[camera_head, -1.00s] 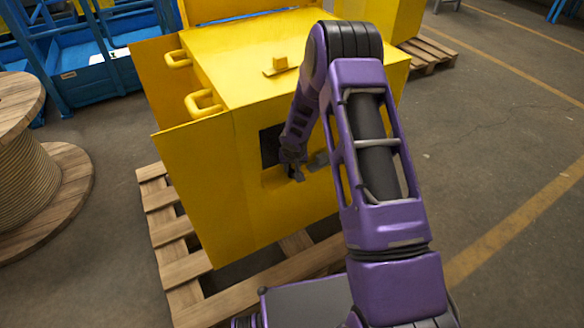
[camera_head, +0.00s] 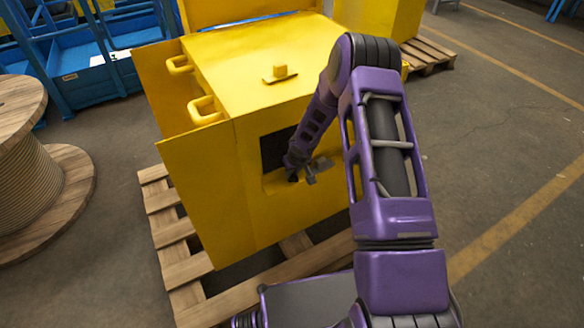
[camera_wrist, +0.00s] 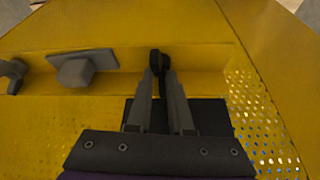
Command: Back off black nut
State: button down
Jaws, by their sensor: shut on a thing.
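The black nut (camera_wrist: 160,60) shows in the wrist view as a small dark piece on the yellow ledge of the machine. My gripper (camera_wrist: 161,76) has its two grey fingers closed around it from the near side. A dark stem-like part runs back between the fingers; the fingers hide part of it. In the head view my gripper (camera_head: 292,174) is at the recess in the yellow box's front, and the nut itself is too small and dark to make out there.
A grey block on a flat plate (camera_wrist: 82,70) sits left of the nut, with another grey part (camera_wrist: 14,76) farther left. Perforated yellow mesh (camera_wrist: 262,115) lies at the right. The yellow box (camera_head: 200,190) stands on a wooden pallet (camera_head: 172,232). A cable spool (camera_head: 25,170) is left.

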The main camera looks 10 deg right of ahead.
jog(key=n+p, duration=0.1)
jog(key=n+y+p, duration=0.1)
jog(key=shift+d+r+n, duration=0.15)
jog(key=shift+d+n, duration=0.1)
jog(key=shift+n, duration=0.15)
jog(key=n, duration=0.1)
jog(key=n+g+y, duration=0.1)
jog(key=shift+w+d+f+n, duration=0.15)
jog(key=shift+f+n, duration=0.1)
jog(key=shift+n, duration=0.15)
jog(key=n+g+y+b, duration=0.1)
jog(key=n+b, duration=0.2)
jog(key=shift+w+f, duration=0.15)
jog(key=shift+w+r+n+g+y+b, duration=0.15)
jog(key=shift+n+g+b, duration=0.25)
jog(key=shift+n+b, duration=0.6)
jog(key=shift+s+r+n+g+y+b, duration=0.15)
jog(key=shift+n+g+b, duration=0.35)
jog(key=shift+n, duration=0.9)
jog(key=shift+w+d+f, duration=0.1)
jog(key=c, duration=0.8)
grip_release()
